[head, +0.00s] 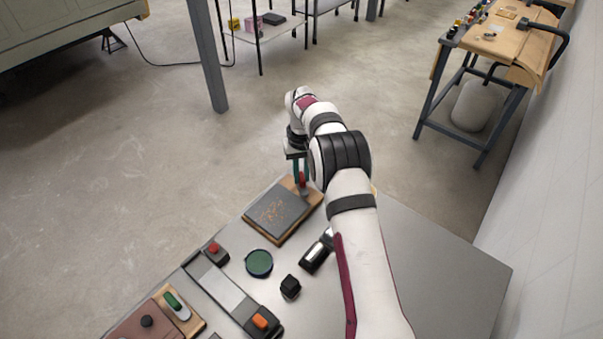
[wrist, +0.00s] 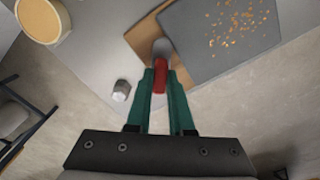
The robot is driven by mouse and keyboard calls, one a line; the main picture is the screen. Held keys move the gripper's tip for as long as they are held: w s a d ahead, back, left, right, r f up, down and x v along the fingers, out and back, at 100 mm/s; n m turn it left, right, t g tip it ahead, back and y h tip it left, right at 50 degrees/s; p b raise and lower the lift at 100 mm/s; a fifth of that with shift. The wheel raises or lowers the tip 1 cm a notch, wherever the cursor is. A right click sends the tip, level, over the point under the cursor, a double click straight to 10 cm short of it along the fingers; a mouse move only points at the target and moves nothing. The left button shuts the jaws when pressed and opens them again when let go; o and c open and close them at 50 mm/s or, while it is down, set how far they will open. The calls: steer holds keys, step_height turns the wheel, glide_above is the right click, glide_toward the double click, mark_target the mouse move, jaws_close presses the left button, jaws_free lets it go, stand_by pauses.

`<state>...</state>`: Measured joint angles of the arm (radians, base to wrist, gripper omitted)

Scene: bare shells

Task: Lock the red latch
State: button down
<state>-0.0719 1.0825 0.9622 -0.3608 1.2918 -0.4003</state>
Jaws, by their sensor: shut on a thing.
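The red latch (wrist: 160,76) is a small red lever on a wooden board with a dark grey panel (wrist: 220,35). In the head view the red latch (head: 303,179) stands upright at the far right corner of the board, near the table's far edge. My gripper (wrist: 160,82) has green fingers, one on each side of the red latch, and is shut on it. In the head view my gripper (head: 298,170) comes down on the latch from above. The latch's base is partly hidden by the fingers.
On the grey table are a green round lid (head: 259,263), a black knob (head: 290,287), a black and silver device (head: 317,251), a slider with an orange knob (head: 262,320) and a red button (head: 213,249). A small metal nut-like piece (wrist: 121,90) lies beside the board.

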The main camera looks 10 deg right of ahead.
mark_target(302, 176)
steer(key=shift+m, duration=0.3)
steer(key=m, duration=0.4)
steer(key=shift+m, duration=2.7)
steer(key=c, duration=0.8)
jaws_free()
steer(key=shift+r, duration=0.1)
step_height(302, 176, up, 16)
